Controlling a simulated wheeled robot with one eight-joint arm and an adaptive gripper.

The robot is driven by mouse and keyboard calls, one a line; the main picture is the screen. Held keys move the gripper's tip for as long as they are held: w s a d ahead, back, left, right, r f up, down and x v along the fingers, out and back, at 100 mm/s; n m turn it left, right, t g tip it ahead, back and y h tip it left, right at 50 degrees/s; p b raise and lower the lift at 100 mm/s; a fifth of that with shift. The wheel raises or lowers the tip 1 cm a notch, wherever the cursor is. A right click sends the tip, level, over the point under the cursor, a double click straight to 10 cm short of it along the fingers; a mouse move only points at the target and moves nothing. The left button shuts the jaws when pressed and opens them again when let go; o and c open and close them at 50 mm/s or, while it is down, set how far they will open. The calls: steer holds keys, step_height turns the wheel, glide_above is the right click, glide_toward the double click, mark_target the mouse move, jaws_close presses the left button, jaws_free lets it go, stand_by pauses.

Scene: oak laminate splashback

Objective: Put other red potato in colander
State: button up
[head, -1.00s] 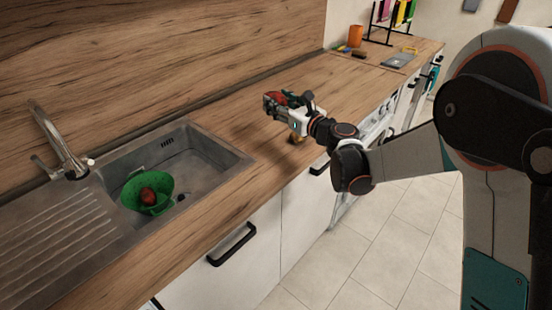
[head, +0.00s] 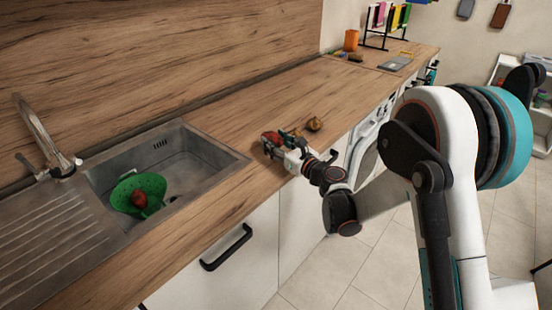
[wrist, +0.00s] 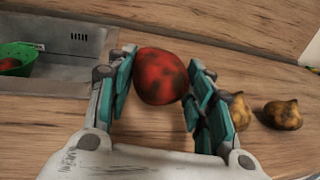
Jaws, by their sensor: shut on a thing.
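My gripper (head: 279,143) is shut on a red potato (wrist: 160,77), which sits between its teal finger pads in the wrist view. In the head view the held potato (head: 270,137) is above the worktop, just right of the sink. The green colander (head: 138,190) stands in the sink basin with another red potato (head: 139,200) inside it. The colander also shows at the left edge of the wrist view (wrist: 22,54), apart from my gripper.
The grey sink (head: 205,150) has a tap (head: 45,140) at its left. Two yellow-brown lumpy items, perhaps onions or potatoes (wrist: 283,114) (wrist: 238,112), lie right of my gripper. An orange cup (head: 351,40) and a rack stand far back. Worktop between gripper and sink is clear.

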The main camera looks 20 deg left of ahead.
steer(key=shift+f+b, duration=0.8)
steer(key=shift+f, duration=1.35)
steer(key=shift+f, duration=0.2)
steer(key=o, duration=1.2)
steer(key=shift+c, duration=0.2)
steer(key=shift+d, duration=0.1)
steer(key=v, duration=1.3)
steer(key=shift+s+d, duration=0.25)
steer(key=shift+d, duration=0.05)
steer(key=shift+r, duration=0.1)
